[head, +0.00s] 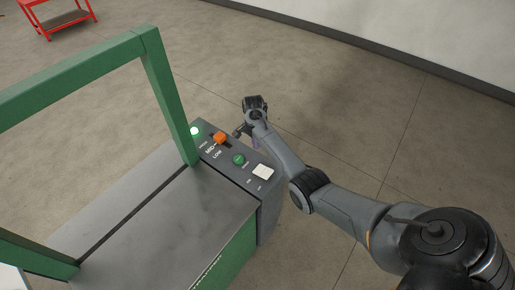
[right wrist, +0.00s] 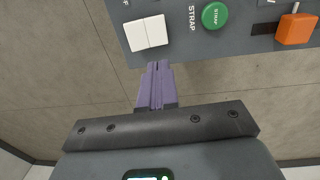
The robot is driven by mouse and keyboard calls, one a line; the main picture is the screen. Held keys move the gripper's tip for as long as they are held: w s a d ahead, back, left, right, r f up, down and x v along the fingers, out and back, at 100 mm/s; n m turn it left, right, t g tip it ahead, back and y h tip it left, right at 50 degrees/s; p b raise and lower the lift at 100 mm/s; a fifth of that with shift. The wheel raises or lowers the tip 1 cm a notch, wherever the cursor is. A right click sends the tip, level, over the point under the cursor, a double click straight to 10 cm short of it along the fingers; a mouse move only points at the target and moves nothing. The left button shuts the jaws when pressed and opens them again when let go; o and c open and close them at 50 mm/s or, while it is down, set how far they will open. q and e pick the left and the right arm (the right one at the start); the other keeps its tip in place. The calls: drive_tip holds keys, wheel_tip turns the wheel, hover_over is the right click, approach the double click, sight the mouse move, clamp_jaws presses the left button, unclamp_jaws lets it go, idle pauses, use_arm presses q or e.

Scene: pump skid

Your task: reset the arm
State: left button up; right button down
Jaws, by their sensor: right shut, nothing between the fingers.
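My right arm comes in from the lower right in the head view and reaches to the control panel's right side. My right gripper (right wrist: 157,85) shows in the right wrist view with its purple fingers shut together and empty. The fingertips point at the edge of the grey control panel (right wrist: 230,45), near a white rocker switch (right wrist: 146,33); I cannot tell whether they touch it. In the head view the gripper is mostly hidden by the wrist. My left gripper is not in view.
The green-framed strapping machine (head: 165,85) stands at left with a grey top (head: 160,230). Its panel has an orange knob (head: 220,138), a green button (head: 239,160), a white switch (head: 263,172) and a lit green lamp (head: 195,131). A red cart (head: 60,22) stands far left. Floor behind the arm is clear.

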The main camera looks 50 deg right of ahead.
drive_tip(key=shift+r, duration=0.15)
idle(0.3)
drive_tip(key=s+a+f+g, duration=0.3)
drive_tip(key=s+f, duration=1.1)
drive_tip(key=s+a+f+n+h, duration=0.1)
drive_tip(key=s+a+f+n, duration=0.15)
drive_tip(key=s+a, duration=0.35)
drive_tip(key=s+a+f+n+h, duration=0.15)
drive_tip(key=s+a+n, duration=0.25)
drive_tip(key=s, duration=0.4)
drive_tip(key=s+a+r+n+t+y, duration=0.3)
drive_tip(key=a+r+n, duration=0.4)
drive_tip(key=a, duration=0.6)
drive_tip(key=w+a+r+n+t+p, duration=0.1)
drive_tip(key=r+p, duration=0.3)
drive_tip(key=r, duration=0.4)
drive_tip(key=w+a+r+n+t+p, duration=0.1)
drive_tip(key=a+r+n+t+p, duration=0.1)
drive_tip(key=r, duration=0.7)
drive_tip(key=w+a+r+n+t+p, duration=0.1)
drive_tip(key=a+r+n+p, duration=0.1)
drive_tip(key=r+p, duration=0.4)
wheel_tip(320, 180, up, 3)
drive_tip(key=shift+w+a+n+p, duration=0.3)
drive_tip(key=shift+w+a+n, duration=0.05)
drive_tip(key=shift+n, duration=0.5)
